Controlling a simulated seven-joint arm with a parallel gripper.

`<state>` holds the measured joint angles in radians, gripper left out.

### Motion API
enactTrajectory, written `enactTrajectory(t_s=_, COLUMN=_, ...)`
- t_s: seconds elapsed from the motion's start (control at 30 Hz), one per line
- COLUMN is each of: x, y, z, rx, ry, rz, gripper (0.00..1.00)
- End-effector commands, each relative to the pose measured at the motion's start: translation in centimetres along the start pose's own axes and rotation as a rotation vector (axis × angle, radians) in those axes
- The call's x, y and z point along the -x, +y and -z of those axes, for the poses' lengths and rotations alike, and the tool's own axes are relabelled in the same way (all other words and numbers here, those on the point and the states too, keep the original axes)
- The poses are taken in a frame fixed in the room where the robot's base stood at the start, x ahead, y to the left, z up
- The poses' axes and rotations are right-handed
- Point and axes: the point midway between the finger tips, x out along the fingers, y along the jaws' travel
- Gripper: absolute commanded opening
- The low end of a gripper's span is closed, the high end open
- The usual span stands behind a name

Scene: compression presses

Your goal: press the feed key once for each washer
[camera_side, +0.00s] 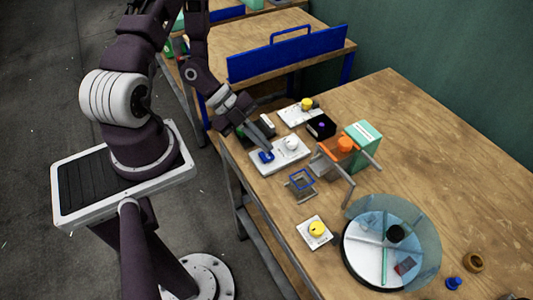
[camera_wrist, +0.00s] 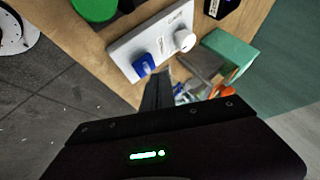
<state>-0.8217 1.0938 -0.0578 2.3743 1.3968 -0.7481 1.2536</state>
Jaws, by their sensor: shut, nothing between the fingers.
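A white panel (camera_side: 280,156) near the table's left edge bears a blue key (camera_side: 266,157) and a round white knob (camera_side: 291,143). The wrist view shows the same panel (camera_wrist: 125,48), blue key (camera_wrist: 143,63) and knob (camera_wrist: 184,40); its lettering is too small to read. My gripper (camera_side: 268,139) is shut and empty, its tips over the panel near the blue key. The wrist view shows the fingers (camera_wrist: 157,80) just beside that key; I cannot tell whether they touch it. No washer can be made out for certain. No key is readably marked as feed.
Right of the panel stand an orange-topped metal press (camera_side: 345,144) and a green box (camera_side: 362,130). A black box (camera_side: 321,126) is behind. A glass-covered disc (camera_side: 355,262), a yellow-button plate (camera_side: 318,232) and a brown ring (camera_side: 473,262) lie nearer. The table's right part is clear.

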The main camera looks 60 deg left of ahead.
Motion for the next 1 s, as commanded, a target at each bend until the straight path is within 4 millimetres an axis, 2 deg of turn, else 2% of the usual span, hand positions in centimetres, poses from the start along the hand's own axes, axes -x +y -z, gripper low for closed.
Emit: enactTrajectory(t_s=1.0, x=-0.89, y=0.64, z=-0.66, rx=0.0, ry=0.0, rz=0.0, gripper=0.0)
